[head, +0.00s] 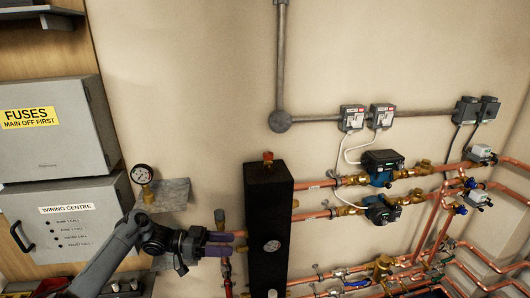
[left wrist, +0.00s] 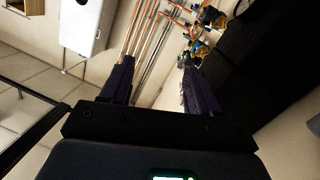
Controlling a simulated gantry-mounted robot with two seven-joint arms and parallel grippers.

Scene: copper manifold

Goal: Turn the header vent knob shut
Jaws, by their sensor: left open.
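The header is a tall black block (head: 268,205) against the wall in the head view. A small red knob on a brass fitting (head: 267,157) stands on its top, which looks like the vent knob. My left gripper (head: 234,243) is just left of the header, well below the knob, with its purple fingers pointing right. The fingers are apart in the left wrist view (left wrist: 157,68), with no object seen held between them. A black block (left wrist: 265,75), likely the header, fills the right of that view. The knob cannot be made out there. My right gripper is not in view.
A pressure gauge (head: 142,174) stands left of the header near a grey bracket (head: 172,194). A brass fitting (head: 220,217) is close above my left gripper. Pumps (head: 380,167) and copper pipes (head: 318,185) run to the right.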

